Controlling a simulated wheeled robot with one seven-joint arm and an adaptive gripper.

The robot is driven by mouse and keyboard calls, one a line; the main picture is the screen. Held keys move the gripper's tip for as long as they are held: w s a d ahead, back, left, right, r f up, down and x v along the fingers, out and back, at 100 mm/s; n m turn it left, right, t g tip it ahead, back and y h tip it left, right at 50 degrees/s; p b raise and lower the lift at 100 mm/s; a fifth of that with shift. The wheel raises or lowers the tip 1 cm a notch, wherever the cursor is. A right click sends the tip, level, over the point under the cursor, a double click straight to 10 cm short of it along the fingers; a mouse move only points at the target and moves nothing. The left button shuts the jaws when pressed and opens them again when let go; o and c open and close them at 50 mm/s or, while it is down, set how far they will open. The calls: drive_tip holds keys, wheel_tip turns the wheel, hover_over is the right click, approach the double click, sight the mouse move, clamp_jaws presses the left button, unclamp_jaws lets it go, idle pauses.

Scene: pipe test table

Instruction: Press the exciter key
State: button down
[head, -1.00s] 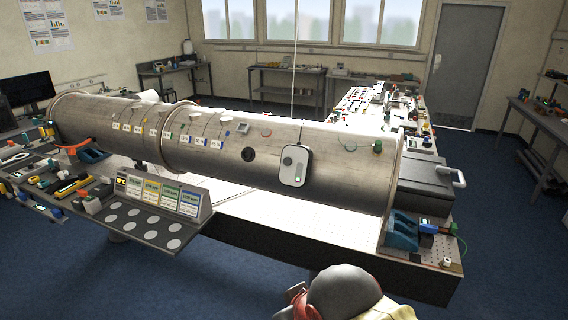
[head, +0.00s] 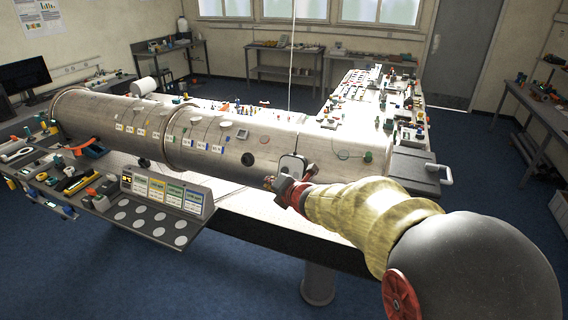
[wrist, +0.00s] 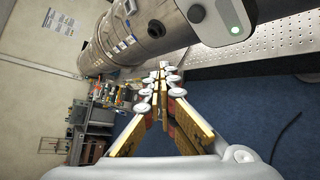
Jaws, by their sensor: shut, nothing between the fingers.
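A pale rounded box (head: 293,163) hangs by a cable against the near side of the big steel pipe (head: 215,152). In the head view my gripper hides its lower part, and I cannot make out a key on it. The wrist view shows part of the box (wrist: 222,14) at the top, with a small lit green spot on it. My gripper (head: 272,183) is in front of the pipe, just left of and below the box. In the wrist view my gripper (wrist: 164,68) is shut and empty, its fingertips apart from the box.
A grey console (head: 165,206) with coloured label panels and several pale round discs stands at the pipe's left front. Tools crowd the bench around it. A perforated plate (wrist: 255,48) lies beyond the box in the wrist view. Blue floor is open in front.

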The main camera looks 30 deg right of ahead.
sight(285, 170)
drive_tip(key=shift+f, duration=0.1)
drive_tip(key=shift+w, duration=0.1)
drive_tip(key=w+d+f, duration=0.3)
drive_tip(key=w+d, duration=0.2)
drive_tip(key=d, duration=0.1)
drive_tip(key=shift+d+f+p, duration=0.15)
drive_tip(key=shift+d+p, duration=0.05)
drive_tip(key=shift+p, duration=0.25)
idle(1.6)
drive_tip(key=shift+w+d+f, duration=0.15)
drive_tip(key=shift+w+d, duration=0.05)
drive_tip(key=shift+d, duration=0.1)
